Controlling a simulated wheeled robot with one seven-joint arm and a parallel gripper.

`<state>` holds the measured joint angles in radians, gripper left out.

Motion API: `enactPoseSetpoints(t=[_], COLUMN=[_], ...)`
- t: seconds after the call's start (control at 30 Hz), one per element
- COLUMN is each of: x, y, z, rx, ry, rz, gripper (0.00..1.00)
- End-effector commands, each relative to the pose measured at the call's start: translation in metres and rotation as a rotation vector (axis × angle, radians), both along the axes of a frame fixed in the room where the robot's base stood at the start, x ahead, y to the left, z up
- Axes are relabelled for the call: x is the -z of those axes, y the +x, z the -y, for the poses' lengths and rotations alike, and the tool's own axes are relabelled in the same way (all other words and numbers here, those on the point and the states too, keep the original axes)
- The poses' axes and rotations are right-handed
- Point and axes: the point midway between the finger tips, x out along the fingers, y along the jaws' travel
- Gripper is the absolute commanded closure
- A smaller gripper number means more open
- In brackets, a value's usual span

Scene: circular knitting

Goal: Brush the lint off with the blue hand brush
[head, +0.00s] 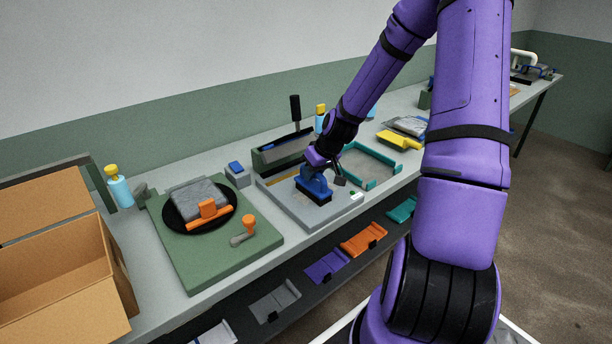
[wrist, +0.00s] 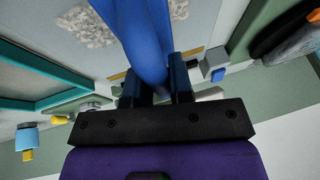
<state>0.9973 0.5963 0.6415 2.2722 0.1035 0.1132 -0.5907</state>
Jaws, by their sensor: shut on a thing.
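The blue hand brush (head: 314,184) is upright, dark bristles down, at or just above a flat grey board (head: 288,208); I cannot tell if the bristles touch. My gripper (head: 326,163) is above the brush and shut on its blue handle. In the wrist view the handle (wrist: 145,40) runs up between the two dark fingers of my gripper (wrist: 156,80). Pale speckled lint (wrist: 86,24) lies on the board left of the handle, and a second patch (wrist: 179,9) shows to its right. The brush head is cut off in the wrist view, and no lint is clear in the head view.
A teal frame (head: 374,181) lies just right of the board. A green box (head: 268,158) with a black-handled tool stands behind it. A green mat (head: 190,268) with a black disc (head: 180,225) is on the left. A cardboard box (head: 75,265) stands at the far left.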

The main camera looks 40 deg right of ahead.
Motion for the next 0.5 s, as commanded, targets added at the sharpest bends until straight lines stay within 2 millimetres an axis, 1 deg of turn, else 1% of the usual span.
enactPoseSetpoints(t=[0.03,0.1,0.2,0.5], x=[-0.0003,-0.0006,-0.0008,-0.0009], y=[0.0005,0.0005,0.0004,0.0004], z=[0.0056,0.0105,0.0141,0.0151], rx=[0.002,0.001,-0.001,-0.002], ry=[0.0,-0.001,0.0,-0.001], rz=[0.002,0.002,0.0,0.0], gripper=[1.0,1.0,1.0,1.0])
